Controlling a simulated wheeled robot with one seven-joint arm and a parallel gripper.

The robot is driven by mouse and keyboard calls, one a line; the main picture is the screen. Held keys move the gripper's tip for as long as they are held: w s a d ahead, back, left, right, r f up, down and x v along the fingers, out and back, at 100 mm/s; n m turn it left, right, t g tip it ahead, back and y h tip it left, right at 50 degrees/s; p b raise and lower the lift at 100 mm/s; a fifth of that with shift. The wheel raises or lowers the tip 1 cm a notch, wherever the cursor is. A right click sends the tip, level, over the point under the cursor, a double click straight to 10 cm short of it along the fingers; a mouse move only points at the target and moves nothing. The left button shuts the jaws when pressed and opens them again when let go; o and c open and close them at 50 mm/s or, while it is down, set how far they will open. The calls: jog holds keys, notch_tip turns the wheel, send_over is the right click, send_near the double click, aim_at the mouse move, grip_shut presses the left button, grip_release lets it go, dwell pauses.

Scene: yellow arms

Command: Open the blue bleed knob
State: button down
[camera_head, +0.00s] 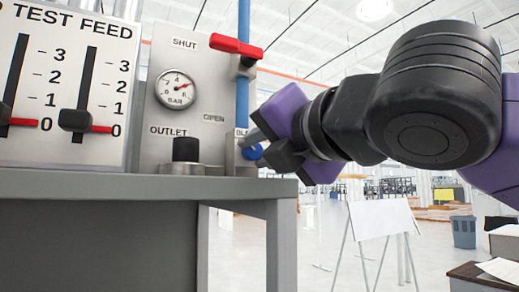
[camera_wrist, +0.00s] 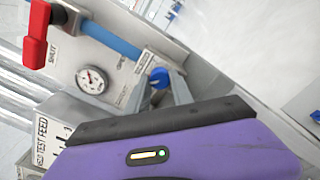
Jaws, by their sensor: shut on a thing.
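The blue bleed knob (camera_head: 253,152) sits at the right edge of the grey panel, under the blue pipe. In the wrist view the knob (camera_wrist: 159,77) shows between the two fingertips. My gripper (camera_head: 252,146) reaches in from the right and is shut on the knob. In the wrist view the gripper fingers (camera_wrist: 166,84) flank it, and the purple gripper body covers the lower part. The fingers hide part of the knob and most of its label.
A red lever handle (camera_head: 236,47) sits on the blue pipe (camera_head: 243,95) above my gripper. A pressure gauge (camera_head: 176,90) and a black outlet cap (camera_head: 186,149) are to the left. The grey bench (camera_head: 150,184) lies below. A white board (camera_head: 381,218) stands right on open floor.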

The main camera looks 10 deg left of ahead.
jog(key=m+b, duration=0.1)
jog(key=m, duration=0.3)
jog(key=shift+m, duration=0.3)
jog(key=m+b, duration=0.1)
jog(key=m, duration=0.3)
jog(key=shift+f+m, duration=0.1)
jog(key=shift+m, duration=0.2)
jog(key=m+b, duration=0.1)
jog(key=m, duration=0.3)
jog(key=shift+m+b, duration=0.4)
jog(key=shift+m, duration=2)
jog(key=c, duration=1.1)
grip_release()
jog(key=shift+d, duration=0.1)
